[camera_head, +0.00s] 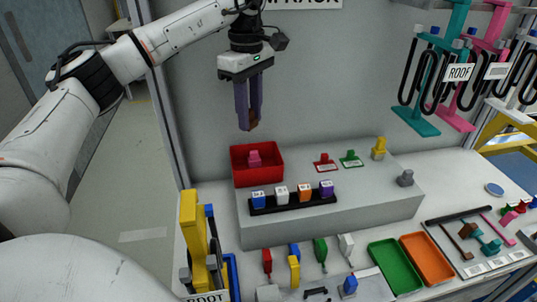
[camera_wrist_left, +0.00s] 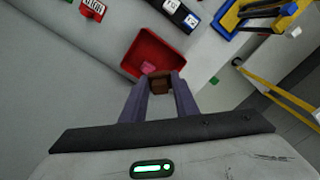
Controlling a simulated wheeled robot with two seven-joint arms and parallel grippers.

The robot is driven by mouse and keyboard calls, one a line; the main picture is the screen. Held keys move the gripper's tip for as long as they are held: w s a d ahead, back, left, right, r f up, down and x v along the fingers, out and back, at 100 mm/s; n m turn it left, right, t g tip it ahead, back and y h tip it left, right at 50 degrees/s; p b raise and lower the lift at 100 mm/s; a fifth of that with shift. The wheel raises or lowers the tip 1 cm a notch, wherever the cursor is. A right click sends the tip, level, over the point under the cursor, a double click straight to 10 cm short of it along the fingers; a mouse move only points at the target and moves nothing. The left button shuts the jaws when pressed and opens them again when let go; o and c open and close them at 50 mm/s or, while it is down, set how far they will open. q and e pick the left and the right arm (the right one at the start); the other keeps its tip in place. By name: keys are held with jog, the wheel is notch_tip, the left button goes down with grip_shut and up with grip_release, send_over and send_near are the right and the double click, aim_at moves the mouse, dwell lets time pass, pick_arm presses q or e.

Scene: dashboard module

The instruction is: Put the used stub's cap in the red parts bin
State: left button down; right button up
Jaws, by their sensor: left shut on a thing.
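My left gripper (camera_head: 249,122) is raised above the grey platform, its purple fingers pointing down. It is shut on a small brown cap-like piece (camera_head: 252,126), which also shows between the fingertips in the left wrist view (camera_wrist_left: 159,84). I cannot tell from the views which stub the piece belongs to. The red parts bin (camera_head: 258,182) stands below on the platform's back left, and the held piece is apart from it. The bin also shows past the fingertips in the left wrist view (camera_wrist_left: 172,52). A pink piece (camera_head: 255,159) is inside the bin. My right gripper is not in view.
A black rack (camera_head: 270,209) with several coloured, labelled blocks stands in front of the bin. Small red (camera_head: 325,162) and green (camera_head: 350,159) pieces sit to its right. A yellow stand (camera_head: 193,240) rises at the front left. Green (camera_head: 395,268) and orange (camera_head: 427,259) trays lie at the front right.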

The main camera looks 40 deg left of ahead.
pick_arm(q)
jog(key=shift+w+a+f, duration=0.1)
jog(key=shift+a, duration=0.15)
jog(key=f, duration=0.2)
jog(key=f+b, duration=0.1)
jog(key=f, duration=0.2)
jog(key=shift+s+f+b, duration=0.2)
jog(key=shift+f+b, duration=0.05)
jog(key=shift+b, duration=0.05)
jog(key=c, duration=1.3)
grip_release()
